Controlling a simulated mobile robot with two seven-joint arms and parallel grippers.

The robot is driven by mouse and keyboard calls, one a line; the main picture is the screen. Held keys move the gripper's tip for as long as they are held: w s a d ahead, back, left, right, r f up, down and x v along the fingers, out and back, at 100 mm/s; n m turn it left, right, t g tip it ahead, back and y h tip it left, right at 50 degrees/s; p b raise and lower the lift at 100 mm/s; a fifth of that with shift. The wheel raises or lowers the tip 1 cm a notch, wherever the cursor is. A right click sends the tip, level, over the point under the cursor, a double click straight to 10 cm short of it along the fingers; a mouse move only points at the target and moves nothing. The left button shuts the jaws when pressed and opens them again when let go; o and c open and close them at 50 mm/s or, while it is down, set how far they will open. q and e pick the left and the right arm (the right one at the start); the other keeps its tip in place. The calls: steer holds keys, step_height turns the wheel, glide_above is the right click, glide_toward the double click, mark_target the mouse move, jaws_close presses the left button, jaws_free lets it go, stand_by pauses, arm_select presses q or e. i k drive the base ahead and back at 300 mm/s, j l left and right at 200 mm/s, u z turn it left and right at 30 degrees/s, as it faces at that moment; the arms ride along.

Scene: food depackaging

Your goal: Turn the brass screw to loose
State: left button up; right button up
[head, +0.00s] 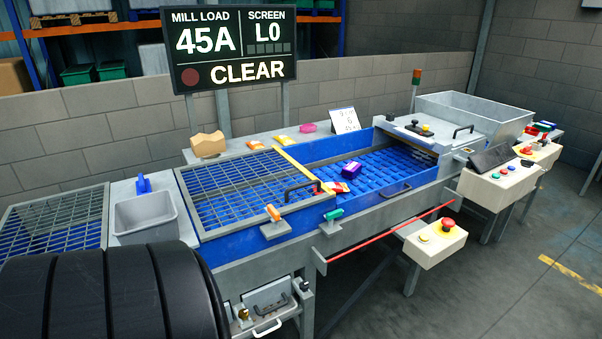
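A small brass-coloured screw or knob (243,314) shows low in the head view, on the front of the grey machine frame. It sits left of a metal latch box (268,297) with a pale loop handle (267,328). It is too small to tell how far it is turned. Neither of my grippers' fingers can be seen. A large black ribbed shape very close to the camera hides the lower left corner, up to just left of the brass screw.
A blue conveyor bed (375,170) holds a purple packet (351,169). A mesh grid (240,190) is left of it. A red bar (390,230) runs along the front to a button box (434,243). A sign (228,45) reads 45A, L0, CLEAR. The floor at right is clear.

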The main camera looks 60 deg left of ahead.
mark_target(243, 314)
steer(key=u, duration=1.5)
steer(key=i+l+u, duration=0.2)
steer(key=i+u, duration=0.2)
